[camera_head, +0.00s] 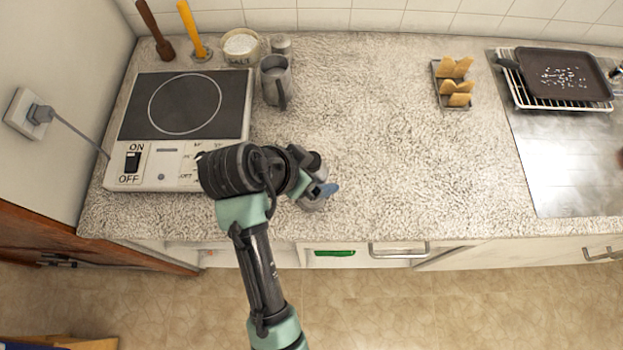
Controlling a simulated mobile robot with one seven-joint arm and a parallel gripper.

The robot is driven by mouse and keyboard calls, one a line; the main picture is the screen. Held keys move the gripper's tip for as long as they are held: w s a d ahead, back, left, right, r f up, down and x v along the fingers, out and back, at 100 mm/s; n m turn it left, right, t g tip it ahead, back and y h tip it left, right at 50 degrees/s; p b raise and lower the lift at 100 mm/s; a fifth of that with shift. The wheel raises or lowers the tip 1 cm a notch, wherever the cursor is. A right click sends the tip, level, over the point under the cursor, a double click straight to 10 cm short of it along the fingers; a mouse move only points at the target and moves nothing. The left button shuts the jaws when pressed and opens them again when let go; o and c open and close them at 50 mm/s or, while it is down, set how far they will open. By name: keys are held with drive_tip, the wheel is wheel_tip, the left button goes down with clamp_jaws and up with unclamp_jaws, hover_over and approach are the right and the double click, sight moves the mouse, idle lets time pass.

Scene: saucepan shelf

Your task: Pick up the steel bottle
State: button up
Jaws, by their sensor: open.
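My gripper (318,191) is over the counter, right of the hot plate, pointing down. A blue fingertip shows at its right side. A grey, metallic rounded thing (312,204) shows right under and beside the gripper, mostly hidden by it. It may be the steel bottle, but I cannot tell for sure. The gripper is open; whether its fingers stand around this thing or beside it is hidden. At the back stand a grey metal jug (272,78) with a dark handle and a small steel shaker (281,45); neither looks clearly like a bottle.
The hot plate (150,150) with its ON/OFF switch fills the counter's left end. A salt bowl (240,60) stands behind it. A toast rack (437,85) and a dark tray on a wire rack (565,75) are at right. The middle of the counter is clear.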

drive_tip(key=shift+r, duration=0.1)
clamp_jaws()
idle(0.3)
